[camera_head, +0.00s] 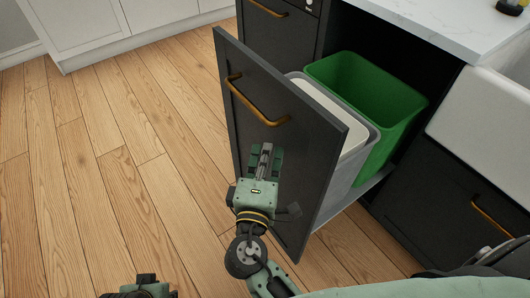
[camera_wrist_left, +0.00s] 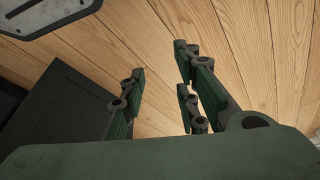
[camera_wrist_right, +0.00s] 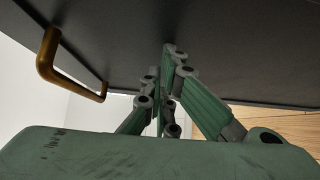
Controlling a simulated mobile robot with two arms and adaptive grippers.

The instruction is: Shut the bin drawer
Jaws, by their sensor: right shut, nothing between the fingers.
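The bin drawer (camera_head: 270,150) is pulled well out of the dark cabinet; its dark front panel carries a brass handle (camera_head: 250,104). A grey bin (camera_head: 362,160) and a green bin (camera_head: 385,100) stand inside it. My right gripper (camera_head: 265,150) is shut and empty, in front of the drawer's outer face, below and right of the handle. In the right wrist view its fingertips (camera_wrist_right: 168,52) are at or very near the panel; contact is unclear. The handle (camera_wrist_right: 62,68) shows to their left. My left gripper (camera_wrist_left: 160,62) is open and empty above the floor.
A white countertop (camera_head: 445,20) and white sink (camera_head: 490,105) lie at the right. Another dark cabinet front (camera_head: 450,195) with a brass handle is below the sink. Wooden floor (camera_head: 110,170) is clear at the left, with white cabinets (camera_head: 85,25) behind.

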